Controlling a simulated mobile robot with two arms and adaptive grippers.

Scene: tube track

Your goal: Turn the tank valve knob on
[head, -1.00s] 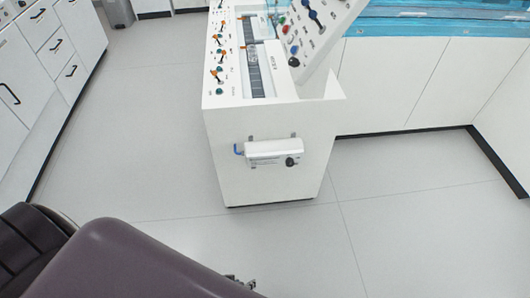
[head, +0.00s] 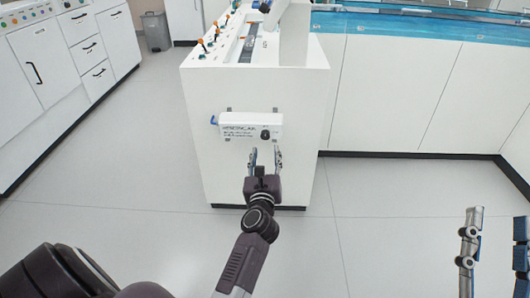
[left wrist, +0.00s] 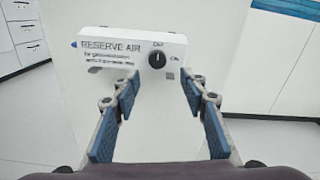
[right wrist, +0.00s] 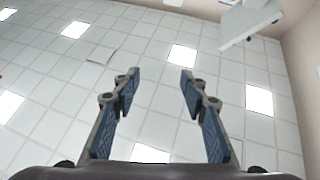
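The tank valve knob (left wrist: 157,60) is a small black round knob on the right part of a white box labelled RESERVE AIR (left wrist: 110,46). Off and On marks are printed around the knob, and its pale pointer line is turned up toward the Off side. In the head view the knob (head: 265,134) is on the box (head: 235,126) on the console's end face. My left gripper (head: 265,152) is open and empty, with its fingertips just below the knob and apart from it. My right gripper (head: 497,215) is open, empty and raised at the right edge, far from the box.
The white console (head: 250,85) stands in the middle with levers on top. A blue hose end (head: 213,120) sticks out at the box's left. White cabinets (head: 410,95) line the right and drawers (head: 95,50) the left. The grey floor (head: 110,160) is clear.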

